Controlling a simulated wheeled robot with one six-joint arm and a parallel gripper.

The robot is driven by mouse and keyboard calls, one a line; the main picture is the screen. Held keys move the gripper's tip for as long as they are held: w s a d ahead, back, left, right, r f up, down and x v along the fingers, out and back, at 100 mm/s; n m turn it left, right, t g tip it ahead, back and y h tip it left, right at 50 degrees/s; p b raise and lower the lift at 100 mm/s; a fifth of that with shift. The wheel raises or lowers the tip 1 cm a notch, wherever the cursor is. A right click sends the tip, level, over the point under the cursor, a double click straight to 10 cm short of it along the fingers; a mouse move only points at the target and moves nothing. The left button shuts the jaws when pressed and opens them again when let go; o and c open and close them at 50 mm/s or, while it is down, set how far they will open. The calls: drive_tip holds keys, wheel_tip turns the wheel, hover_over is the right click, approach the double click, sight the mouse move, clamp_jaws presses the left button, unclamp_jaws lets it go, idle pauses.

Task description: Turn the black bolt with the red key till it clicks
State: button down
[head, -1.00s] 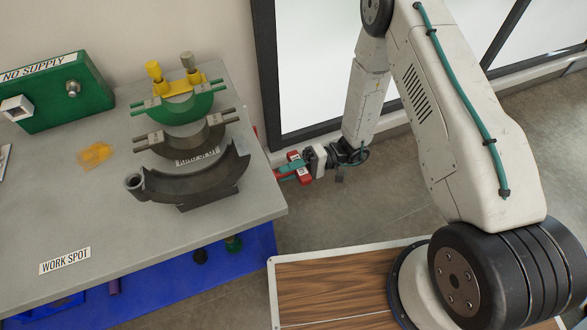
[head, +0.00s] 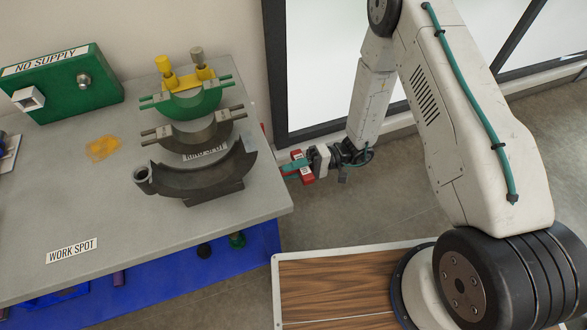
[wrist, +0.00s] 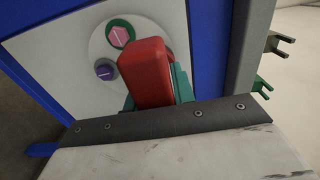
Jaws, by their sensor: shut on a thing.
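My gripper (head: 292,168) is beside the right edge of the cart's table in the head view. Its teal fingers are shut on the red key (head: 306,178). In the wrist view the red key (wrist: 147,74) fills the middle, between the teal fingers. Beyond it is a round pale plate (wrist: 98,50) on a white side panel. The plate bears a pink hexagonal piece (wrist: 121,36) in a green ring and a dark purple round piece (wrist: 104,71). I cannot make out the black bolt; the key hides part of the plate. Contact between key and plate cannot be seen.
Blue cart framing (wrist: 207,45) stands right of the panel in the wrist view. Open floor (head: 340,208) lies right of the table.

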drive_tip(key=shift+m, duration=1.5)
drive_tip(key=shift+m, duration=1.5)
drive_tip(key=shift+m, duration=1.5)
